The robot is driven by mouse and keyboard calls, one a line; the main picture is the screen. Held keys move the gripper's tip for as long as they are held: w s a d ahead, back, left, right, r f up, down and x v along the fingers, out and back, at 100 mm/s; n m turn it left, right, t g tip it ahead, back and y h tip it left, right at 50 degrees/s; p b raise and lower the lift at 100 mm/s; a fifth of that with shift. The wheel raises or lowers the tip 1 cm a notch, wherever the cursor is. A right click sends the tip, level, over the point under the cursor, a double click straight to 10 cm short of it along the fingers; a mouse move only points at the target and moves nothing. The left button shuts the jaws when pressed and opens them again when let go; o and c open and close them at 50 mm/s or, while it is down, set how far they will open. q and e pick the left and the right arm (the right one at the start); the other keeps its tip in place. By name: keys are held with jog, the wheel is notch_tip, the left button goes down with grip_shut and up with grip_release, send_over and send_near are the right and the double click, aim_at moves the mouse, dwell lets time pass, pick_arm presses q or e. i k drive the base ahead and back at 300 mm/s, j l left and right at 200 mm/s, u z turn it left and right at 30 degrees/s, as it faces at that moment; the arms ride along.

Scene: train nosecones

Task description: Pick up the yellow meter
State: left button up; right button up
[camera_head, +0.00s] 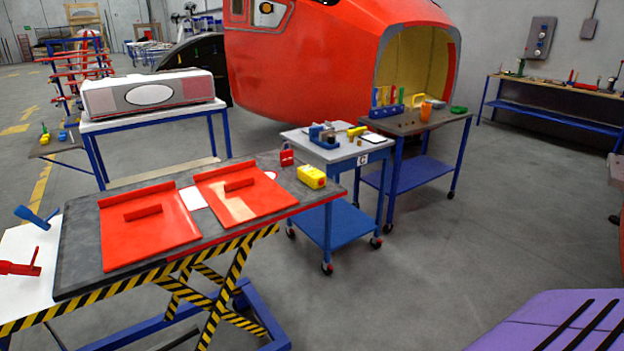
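A small yellow box-shaped device (312,176), which looks like the yellow meter, lies on the right end of the dark lift table (75,240). A small red mark or part shows on it, but its details are too small to read. It is close to the table's red right edge, with clear space around it. Neither of my grippers is in view.
Red panels (150,222) with raised bars cover much of the lift table. A small red block (287,157) stands behind the yellow device. A grey trolley (338,150) and another workbench (420,122) hold tools and parts. Open floor lies at the right.

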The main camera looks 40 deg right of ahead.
aim_at(311, 177)
jog(key=l+z, duration=0.1)
jog(key=z, duration=1.3)
